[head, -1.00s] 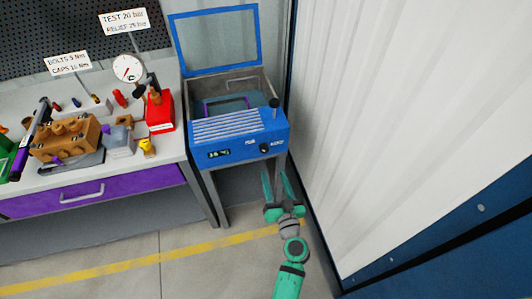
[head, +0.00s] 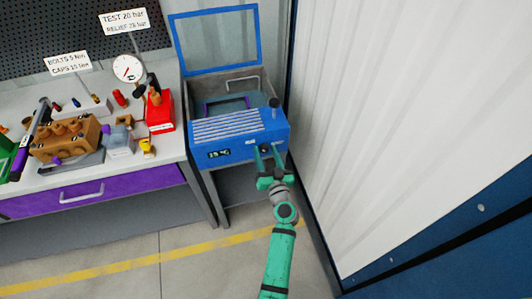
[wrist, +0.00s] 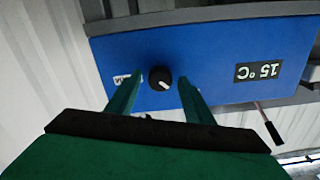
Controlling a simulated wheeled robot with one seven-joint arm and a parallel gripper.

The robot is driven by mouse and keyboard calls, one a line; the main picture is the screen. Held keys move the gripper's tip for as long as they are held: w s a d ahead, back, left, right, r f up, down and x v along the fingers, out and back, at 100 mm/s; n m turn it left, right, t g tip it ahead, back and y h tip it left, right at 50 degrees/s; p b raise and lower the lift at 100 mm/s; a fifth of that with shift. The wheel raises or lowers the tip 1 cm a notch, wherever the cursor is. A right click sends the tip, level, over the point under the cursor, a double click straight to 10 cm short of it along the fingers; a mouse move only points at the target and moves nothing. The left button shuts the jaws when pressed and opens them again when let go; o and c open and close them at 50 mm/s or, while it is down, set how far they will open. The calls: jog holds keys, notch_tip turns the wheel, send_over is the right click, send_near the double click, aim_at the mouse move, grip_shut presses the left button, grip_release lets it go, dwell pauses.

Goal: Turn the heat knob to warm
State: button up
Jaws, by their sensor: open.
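The heat knob (wrist: 160,77) is a round black dial with a white mark, on the front of the blue heating unit (head: 236,143). In the wrist view, turned upside down, it shows between my gripper's two green fingers. My gripper (head: 269,151) is open, just in front of the unit's front panel, with the fingers on either side of the knob. I cannot tell whether they touch it. A white label (wrist: 122,79) beside the knob is partly hidden by a finger. The display (wrist: 258,71) reads 15 °C.
The unit's blue-framed lid (head: 215,40) stands open. A workbench (head: 110,185) with a purple drawer, a gauge (head: 127,68) and a red pump (head: 160,112) is to the left. A white corrugated wall (head: 400,110) is close on the right.

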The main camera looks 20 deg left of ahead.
jog(key=shift+c, duration=0.3)
jog(key=c, duration=1)
